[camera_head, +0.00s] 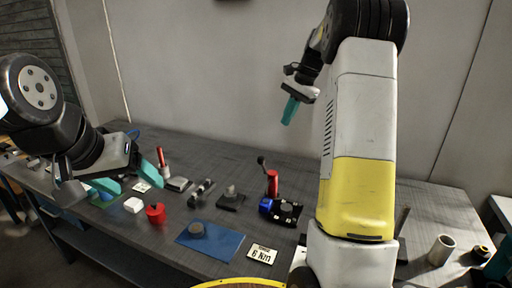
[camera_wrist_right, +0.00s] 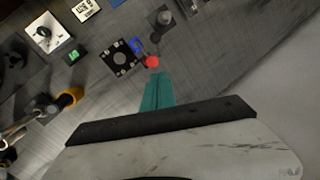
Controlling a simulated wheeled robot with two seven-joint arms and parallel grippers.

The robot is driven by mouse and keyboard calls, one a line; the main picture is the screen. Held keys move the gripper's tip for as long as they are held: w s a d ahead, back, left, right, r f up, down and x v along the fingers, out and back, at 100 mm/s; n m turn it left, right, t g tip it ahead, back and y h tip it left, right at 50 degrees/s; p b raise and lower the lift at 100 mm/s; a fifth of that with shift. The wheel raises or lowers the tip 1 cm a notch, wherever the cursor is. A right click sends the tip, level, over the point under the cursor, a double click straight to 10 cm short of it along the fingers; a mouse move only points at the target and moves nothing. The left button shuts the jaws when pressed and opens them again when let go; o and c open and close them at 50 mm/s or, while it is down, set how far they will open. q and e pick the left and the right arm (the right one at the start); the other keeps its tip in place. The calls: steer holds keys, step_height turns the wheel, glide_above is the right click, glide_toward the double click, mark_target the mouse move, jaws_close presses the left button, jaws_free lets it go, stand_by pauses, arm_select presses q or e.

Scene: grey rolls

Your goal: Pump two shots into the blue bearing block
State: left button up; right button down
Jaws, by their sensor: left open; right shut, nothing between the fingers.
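A blue block (camera_head: 266,205) sits at the left edge of a black plate with a round grey centre (camera_head: 287,210). In the right wrist view the blue block (camera_wrist_right: 137,46) lies beside the plate (camera_wrist_right: 119,59). A red cylinder (camera_head: 272,183) with a black-knobbed lever (camera_head: 262,160) stands just behind the block; its red top (camera_wrist_right: 152,62) shows beyond my fingertips in the wrist view. My right gripper (camera_head: 290,111) is shut and empty, high above and behind the cylinder. My left gripper (camera_head: 133,181) is open and empty over the table's left part.
A blue mat (camera_head: 225,246) with a grey knob, a "6 Nm" card (camera_head: 262,255), a red cup (camera_head: 155,214) and a white block (camera_head: 133,205) lie on the grey table. A grey tube (camera_head: 441,250) stands at the right. My right arm hides part of the table.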

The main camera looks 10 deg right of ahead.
steer(key=shift+f, duration=0.1)
glide_above(263, 167)
steer(key=d, duration=0.2)
step_height(263, 167, down, 11)
steer(key=shift+s+f, duration=0.2)
steer(key=shift+s, duration=0.1)
steer(key=shift+s+a, duration=0.1)
steer(key=shift+a, duration=0.05)
